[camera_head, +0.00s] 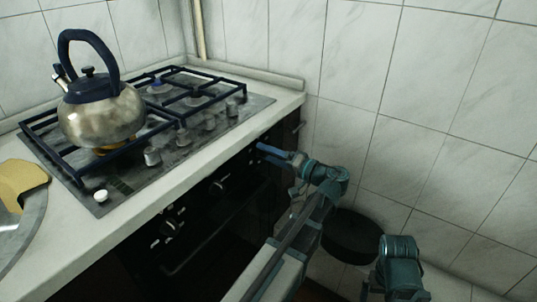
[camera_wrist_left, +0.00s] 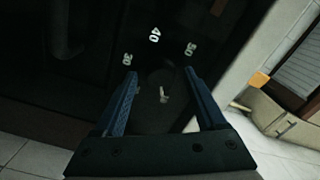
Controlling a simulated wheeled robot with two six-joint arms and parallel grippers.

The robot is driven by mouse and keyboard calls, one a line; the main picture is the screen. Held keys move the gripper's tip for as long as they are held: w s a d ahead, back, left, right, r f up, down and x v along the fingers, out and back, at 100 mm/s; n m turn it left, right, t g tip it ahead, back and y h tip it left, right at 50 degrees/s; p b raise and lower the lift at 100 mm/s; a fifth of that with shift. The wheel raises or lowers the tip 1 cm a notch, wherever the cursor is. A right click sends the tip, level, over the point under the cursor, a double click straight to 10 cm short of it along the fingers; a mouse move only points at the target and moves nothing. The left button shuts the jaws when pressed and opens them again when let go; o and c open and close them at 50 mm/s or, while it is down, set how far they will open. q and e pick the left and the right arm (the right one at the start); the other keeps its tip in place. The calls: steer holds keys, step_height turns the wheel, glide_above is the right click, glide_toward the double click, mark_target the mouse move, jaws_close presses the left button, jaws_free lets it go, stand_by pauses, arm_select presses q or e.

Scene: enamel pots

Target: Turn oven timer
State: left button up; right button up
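The oven timer knob (camera_wrist_left: 163,94) is a dark dial with a small pale mark. It sits on the black oven front between the two fingers of my left gripper (camera_wrist_left: 160,75) in the left wrist view. White numbers 30, 40 and 50 stand around it. The fingers are apart, one on each side of the knob; I cannot tell whether they touch it. In the head view, my left gripper (camera_head: 274,152) is at the right upper part of the black oven front (camera_head: 215,215), and the timer is not clear there. My right gripper does not show.
A steel kettle (camera_head: 100,115) with a dark blue handle stands on the gas hob (camera_head: 125,182). Other dark knobs (camera_head: 220,182) are on the oven front to the left. A tiled wall (camera_head: 410,120) is close on the right. A dark round object (camera_head: 352,235) is low beside my arm.

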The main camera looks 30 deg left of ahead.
arm_select(q)
steer(key=s+d, duration=0.1)
steer(key=d, duration=1.2)
steer(key=shift+d, duration=0.35)
steer(key=s+a+f+m+h, duration=0.1)
steer(key=s+f+h, duration=0.1)
steer(key=f+h, duration=0.3)
steer(key=s+f+m+g+h, duration=0.1)
steer(key=s+f+h, duration=0.15)
steer(key=f, duration=0.45)
steer(key=s+a+f+m+h, duration=0.1)
steer(key=s+f+h, duration=0.15)
steer(key=f, duration=0.35)
steer(key=s+d+f+m+h, duration=0.2)
steer(key=s+d+h, duration=0.1)
steer(key=d, duration=0.6)
steer(key=s+d+f+m+h, duration=0.2)
steer(key=s+d, duration=0.3)
steer(key=d, duration=0.4)
steer(key=shift+s+d+m+g+h, duration=0.25)
steer(key=shift+d+m+g+h, duration=0.15)
steer(key=shift+m+h, duration=0.3)
